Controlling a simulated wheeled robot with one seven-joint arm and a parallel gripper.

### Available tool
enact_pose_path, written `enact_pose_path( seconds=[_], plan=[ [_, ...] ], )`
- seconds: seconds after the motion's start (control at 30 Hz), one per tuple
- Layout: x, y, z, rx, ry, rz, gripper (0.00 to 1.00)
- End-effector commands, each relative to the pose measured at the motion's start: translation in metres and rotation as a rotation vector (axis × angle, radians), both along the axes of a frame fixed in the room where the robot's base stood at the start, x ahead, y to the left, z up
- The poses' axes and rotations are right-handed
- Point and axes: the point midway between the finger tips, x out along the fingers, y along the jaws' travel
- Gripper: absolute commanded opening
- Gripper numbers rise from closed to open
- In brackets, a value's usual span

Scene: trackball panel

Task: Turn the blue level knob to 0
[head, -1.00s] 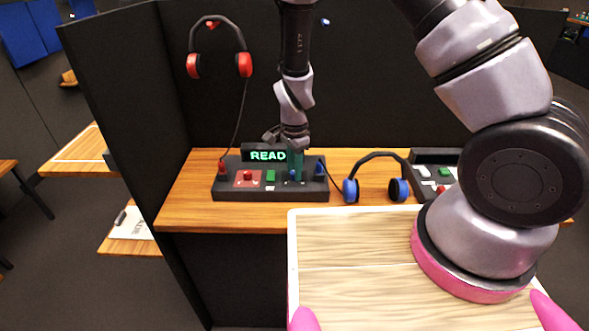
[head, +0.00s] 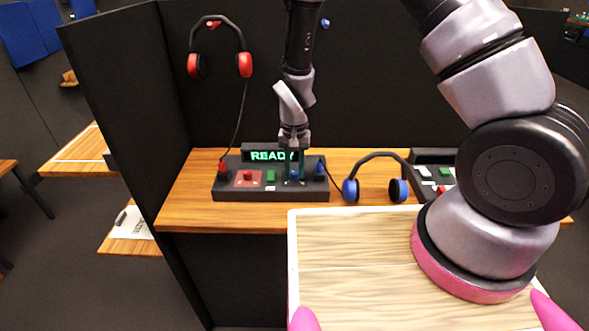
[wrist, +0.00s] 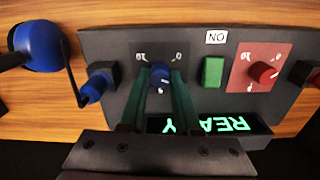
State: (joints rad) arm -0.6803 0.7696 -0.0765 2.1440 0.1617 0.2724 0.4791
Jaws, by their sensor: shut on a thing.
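The blue level knob (wrist: 160,76) sits on a dark plate on the panel (wrist: 110,42), with a "0" mark and a "10" mark on the plate near it. In the wrist view its white pointer line is on the side towards my gripper. My gripper (wrist: 160,82) is shut on the blue knob, with a green finger on either side of it. In the head view my gripper (head: 294,172) reaches down onto the right part of the panel, and the blue knob (head: 295,175) shows only in part between the fingers.
A red knob (wrist: 262,72) and a green button (wrist: 213,71) sit beside the blue knob. The display (head: 268,156) reads READY. Blue headphones (head: 376,180) lie right of the panel, and red headphones (head: 219,45) hang on the black partition. A blue plug (wrist: 96,88) stands at the panel's end.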

Motion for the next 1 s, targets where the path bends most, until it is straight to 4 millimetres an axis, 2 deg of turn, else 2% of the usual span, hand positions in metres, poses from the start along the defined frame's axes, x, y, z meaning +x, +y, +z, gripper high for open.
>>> enact_pose_path(
  seconds=[0.7, 1.0],
  plan=[
    [0.0009, 0.0011, 0.0006, 0.001, -0.002, 0.679, 0.00],
    [0.0006, 0.0015, 0.0006, 0.001, -0.003, 0.913, 0.00]
  ],
)
